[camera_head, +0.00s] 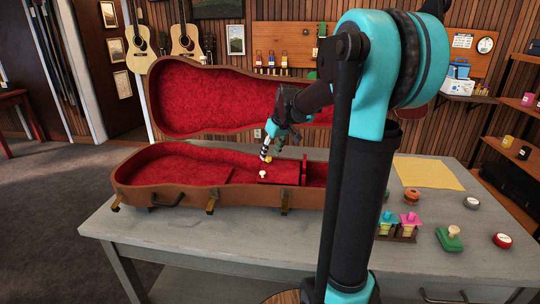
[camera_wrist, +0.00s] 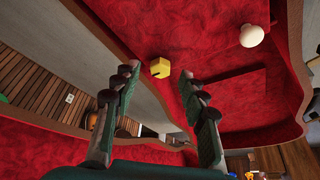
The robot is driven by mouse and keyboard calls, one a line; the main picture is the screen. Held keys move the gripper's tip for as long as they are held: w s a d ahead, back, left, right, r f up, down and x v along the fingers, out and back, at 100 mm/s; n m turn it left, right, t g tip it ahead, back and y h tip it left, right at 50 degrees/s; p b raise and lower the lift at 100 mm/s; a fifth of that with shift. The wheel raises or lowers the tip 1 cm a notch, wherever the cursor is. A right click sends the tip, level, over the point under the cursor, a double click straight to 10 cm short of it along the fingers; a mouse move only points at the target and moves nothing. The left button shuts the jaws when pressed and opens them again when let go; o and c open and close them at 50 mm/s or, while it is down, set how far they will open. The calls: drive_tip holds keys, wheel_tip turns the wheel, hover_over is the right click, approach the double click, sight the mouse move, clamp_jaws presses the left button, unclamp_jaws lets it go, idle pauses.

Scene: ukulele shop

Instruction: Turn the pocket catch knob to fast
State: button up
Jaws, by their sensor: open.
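The open brown ukulele case (camera_head: 160,196) lies on the grey table with a red lining and a pocket lid (camera_head: 283,172) inside. A white round knob (camera_head: 262,173) stands on the pocket lid; it also shows in the wrist view (camera_wrist: 252,36) at upper right. A small yellow block-like knob (camera_wrist: 160,67) sits by the case's inner wall; which of the two is the catch knob I cannot tell. My gripper (camera_wrist: 159,76) is open and empty. Its fingertips lie either side of the yellow knob in the wrist view, seemingly just short of it. No fast marking is readable.
The raised case lid (camera_head: 205,97) stands behind my gripper. On the table's right are a yellow cloth (camera_head: 427,173), a green block with a knob (camera_head: 450,238), small round tins (camera_head: 502,240) and a rack of coloured pieces (camera_head: 398,230). The table's front left is clear.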

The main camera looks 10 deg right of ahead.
drive_tip(key=shift+x, duration=0.75)
drive_tip(key=shift+c, duration=0.5)
clamp_jaws()
